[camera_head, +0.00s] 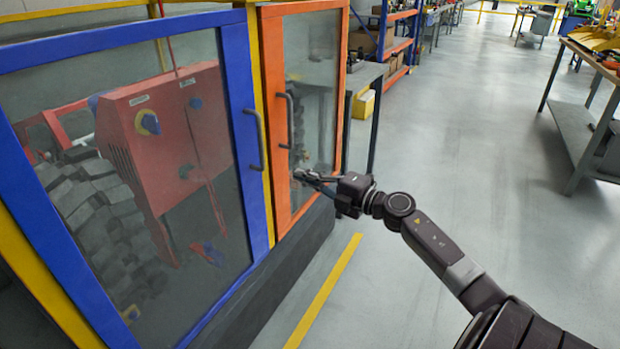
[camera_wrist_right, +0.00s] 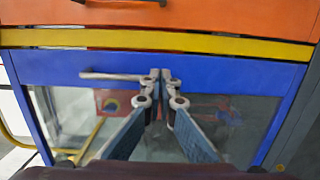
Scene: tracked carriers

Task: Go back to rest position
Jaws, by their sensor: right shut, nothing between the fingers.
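My right gripper (camera_head: 299,174) is at the centre of the head view, at the end of my right arm, which comes in from the lower right. It is in front of the lower part of the orange-framed door (camera_head: 273,113). In the right wrist view the right gripper (camera_wrist_right: 160,74) has its fingertips together and empty. There it overlaps the blue door frame (camera_wrist_right: 215,72) and the end of its grey handle (camera_wrist_right: 108,76); I cannot tell whether it touches. My left gripper is not in view.
A blue-framed glass door (camera_head: 237,106) encloses a red machine (camera_head: 165,140). The orange door carries a handle (camera_head: 289,120). Workbenches (camera_head: 583,115) stand at right. Open grey floor (camera_head: 450,140) lies between, with a yellow line (camera_head: 324,291) beside the enclosure.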

